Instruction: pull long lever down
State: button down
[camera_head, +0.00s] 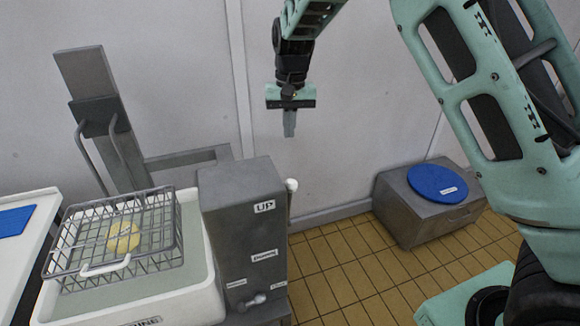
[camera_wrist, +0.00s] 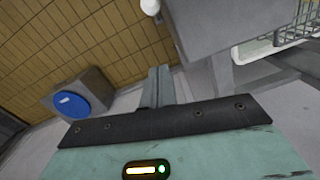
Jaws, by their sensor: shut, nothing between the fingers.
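A grey control box (camera_head: 240,240) stands left of centre in the head view, with an "UP" label near its top and more labels lower down. A white ball knob (camera_head: 291,185) shows at the box's upper right edge, apparently the end of the long lever, whose shaft is mostly hidden. The knob also shows at the top edge of the wrist view (camera_wrist: 150,6). A short lever with a pale knob (camera_head: 258,299) is low on the box's front. My gripper (camera_head: 289,132) is shut and empty, pointing down above the knob and apart from it.
A wire basket (camera_head: 75,240) with a yellow round thing (camera_head: 123,237) hangs over a white vat (camera_head: 150,310) at left, beside a grey upright post (camera_head: 90,80). A grey block with a blue disc (camera_head: 437,183) stands at right. Tiled floor between is clear.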

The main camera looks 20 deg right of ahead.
jog(key=s+a+f+p, duration=0.1)
jog(key=s+f+p, duration=0.3)
jog(key=f, duration=0.5)
jog(key=shift+f+p, duration=0.35)
jog(key=shift+p, duration=0.2)
jog(key=shift+s+f+b, duration=0.1)
jog(key=shift+s+b, duration=0.1)
jog(key=shift+b, duration=0.1)
